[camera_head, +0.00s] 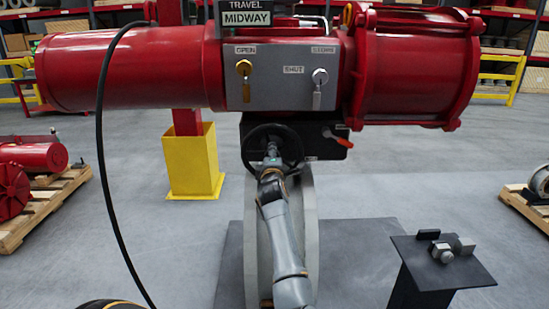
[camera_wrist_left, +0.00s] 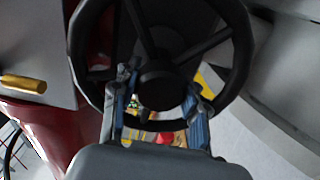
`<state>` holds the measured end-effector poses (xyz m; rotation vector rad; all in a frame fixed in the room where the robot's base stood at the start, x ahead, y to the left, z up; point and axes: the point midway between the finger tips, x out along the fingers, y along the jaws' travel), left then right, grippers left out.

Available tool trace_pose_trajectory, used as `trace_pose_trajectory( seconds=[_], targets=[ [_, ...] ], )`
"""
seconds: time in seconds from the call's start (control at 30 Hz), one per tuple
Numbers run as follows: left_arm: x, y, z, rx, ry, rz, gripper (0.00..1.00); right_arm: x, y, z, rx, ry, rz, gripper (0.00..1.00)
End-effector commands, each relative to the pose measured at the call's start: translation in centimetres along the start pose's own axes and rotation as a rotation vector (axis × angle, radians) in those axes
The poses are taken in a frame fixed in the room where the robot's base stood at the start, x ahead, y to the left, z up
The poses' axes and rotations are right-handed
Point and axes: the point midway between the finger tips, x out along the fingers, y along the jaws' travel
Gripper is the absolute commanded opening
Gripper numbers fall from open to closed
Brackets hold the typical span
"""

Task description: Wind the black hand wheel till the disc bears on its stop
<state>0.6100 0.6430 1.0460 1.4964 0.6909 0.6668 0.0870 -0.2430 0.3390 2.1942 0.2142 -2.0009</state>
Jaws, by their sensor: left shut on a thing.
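The black hand wheel (camera_head: 246,150) sits on the black gear housing (camera_head: 318,137) under the red actuator. My left gripper (camera_head: 271,160) reaches up to it from below. In the left wrist view the wheel's hub and spokes (camera_wrist_left: 160,85) fill the upper middle. There the two fingers of my left gripper (camera_wrist_left: 163,102) lie either side of the hub, near the lower rim, shut on the wheel. The exact contact is hard to see. A grey valve ring (camera_head: 310,225) stands below, partly behind my arm. The disc and its stop cannot be made out. My right gripper is not in view.
The travel sign (camera_head: 247,18) reads MIDWAY. A brass lever (camera_head: 245,80) and a silver lever (camera_head: 318,88) hang on the grey panel. An orange-red handle (camera_head: 338,139) sticks out right of the wheel. A black stand (camera_head: 440,265) is at lower right; a black hose (camera_head: 103,160) hangs left.

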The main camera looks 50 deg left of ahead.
Motion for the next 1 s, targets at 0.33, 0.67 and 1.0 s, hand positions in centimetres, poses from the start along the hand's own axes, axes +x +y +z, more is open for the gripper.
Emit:
trace_pose_trajectory(
  seconds=[0.33,0.67,1.0],
  targets=[
    [0.0,0.5,0.1,-0.260,-0.001,0.006,0.00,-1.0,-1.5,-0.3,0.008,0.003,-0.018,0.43],
    [0.1,0.6,0.0,-0.372,-0.001,0.008,0.00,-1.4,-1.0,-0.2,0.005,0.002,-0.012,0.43],
    [0.1,0.6,0.0,-0.389,-0.001,0.009,0.00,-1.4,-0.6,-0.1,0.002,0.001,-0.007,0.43]
  ],
)
